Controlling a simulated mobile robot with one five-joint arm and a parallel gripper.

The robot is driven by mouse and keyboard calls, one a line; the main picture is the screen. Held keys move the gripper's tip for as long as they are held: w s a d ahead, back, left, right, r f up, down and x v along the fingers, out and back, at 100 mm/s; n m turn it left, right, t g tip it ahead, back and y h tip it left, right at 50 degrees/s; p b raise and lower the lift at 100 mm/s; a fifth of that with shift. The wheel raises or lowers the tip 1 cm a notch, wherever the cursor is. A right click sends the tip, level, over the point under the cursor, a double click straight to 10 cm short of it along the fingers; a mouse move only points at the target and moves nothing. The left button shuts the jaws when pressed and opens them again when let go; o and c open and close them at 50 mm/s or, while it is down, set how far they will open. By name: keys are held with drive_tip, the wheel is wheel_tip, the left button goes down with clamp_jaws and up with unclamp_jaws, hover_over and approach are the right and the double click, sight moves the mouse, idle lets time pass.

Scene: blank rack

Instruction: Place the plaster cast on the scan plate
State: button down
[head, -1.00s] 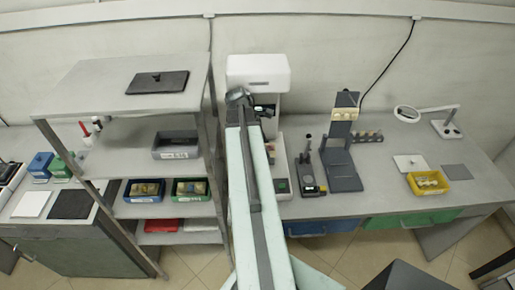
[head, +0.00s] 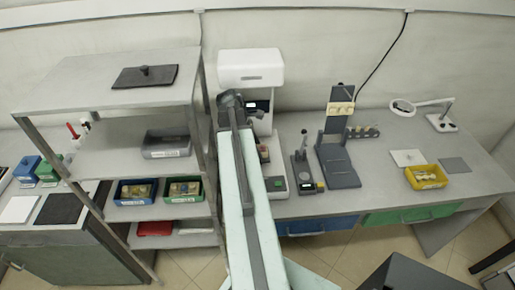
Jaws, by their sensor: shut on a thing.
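My gripper (head: 232,101) is at the far end of my arm, in front of the white scanner-like machine (head: 250,70) on the bench. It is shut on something. The held thing is hidden by the gripper and arm, so I cannot tell its shape or confirm that it is the plaster cast. The scan plate is not clearly visible; my arm covers much of the machine's lower front. Cream cast-like pieces lie in the yellow tray (head: 427,185) at the right.
A metal shelf rack (head: 75,85) with trays stands close left of my arm. Right of the machine are a small black device (head: 304,175), a dark upright stand (head: 337,168) and a ring lamp (head: 403,108). Bare bench lies between the stand and the yellow tray.

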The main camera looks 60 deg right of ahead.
drive_tip(key=shift+f, duration=0.25)
drive_tip(key=c, duration=0.9)
unclamp_jaws()
drive_tip(key=shift+r, duration=0.1)
drive_tip(key=shift+o, duration=0.2)
drive_tip(key=shift+w+r+p, duration=0.1)
drive_tip(key=shift+r+p, duration=0.4)
drive_tip(key=shift+r, duration=0.05)
drive_tip(key=p+v, duration=0.6)
drive_tip(key=v, duration=0.1)
drive_tip(key=shift+w+a, duration=0.1)
drive_tip(key=shift+f, duration=0.15)
